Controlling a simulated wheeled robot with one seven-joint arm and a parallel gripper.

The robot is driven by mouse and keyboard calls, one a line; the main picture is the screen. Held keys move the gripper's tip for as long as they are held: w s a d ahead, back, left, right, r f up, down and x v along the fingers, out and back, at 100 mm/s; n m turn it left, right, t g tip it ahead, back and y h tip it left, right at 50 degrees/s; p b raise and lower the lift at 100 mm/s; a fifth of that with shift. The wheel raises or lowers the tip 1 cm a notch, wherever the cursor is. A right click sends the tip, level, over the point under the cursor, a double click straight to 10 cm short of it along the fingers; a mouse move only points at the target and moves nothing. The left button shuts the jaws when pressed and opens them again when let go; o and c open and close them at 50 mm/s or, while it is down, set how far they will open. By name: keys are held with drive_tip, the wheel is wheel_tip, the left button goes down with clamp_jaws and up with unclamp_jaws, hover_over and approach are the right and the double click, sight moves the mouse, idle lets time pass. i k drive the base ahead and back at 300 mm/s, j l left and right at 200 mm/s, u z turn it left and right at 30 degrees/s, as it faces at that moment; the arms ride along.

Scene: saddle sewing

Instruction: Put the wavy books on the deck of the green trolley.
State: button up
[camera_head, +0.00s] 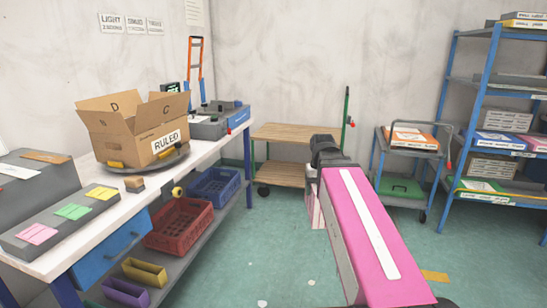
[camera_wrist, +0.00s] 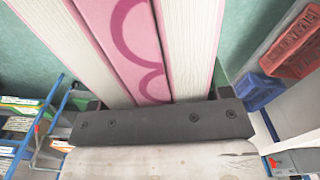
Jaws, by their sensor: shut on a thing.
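The green trolley (camera_head: 290,133) stands near the back wall in the head view. It has a bare wooden upper deck, a lower wooden shelf and a tall green handle post on its right. My gripper (camera_wrist: 160,112) is shut on the wavy books (camera_wrist: 140,45), a pink and pale block with a dark pink curved line across its middle. How many books are in it I cannot tell. In the head view the wavy books (camera_head: 316,207) show as a small pink and white strip, in front of the trolley and mostly hidden by my arm. The fingertips are hidden there.
A workbench (camera_head: 60,262) on the left bears an open carton (camera_head: 125,135) marked RULED. A red crate (camera_head: 178,222) and a blue crate (camera_head: 213,186) are under it. A blue-legged cart (camera_head: 412,150) and a blue rack (camera_head: 485,85) stand on the right. Floor left of my arm is clear.

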sight(296, 134)
drive_tip(key=i, duration=2.15)
drive_tip(key=i+j+z, duration=0.15)
drive_tip(key=i+z, duration=0.5)
drive_tip(key=z, duration=0.2)
drive_tip(key=i+z, duration=0.2)
drive_tip(key=z, duration=0.15)
drive_tip(key=i, duration=0.8)
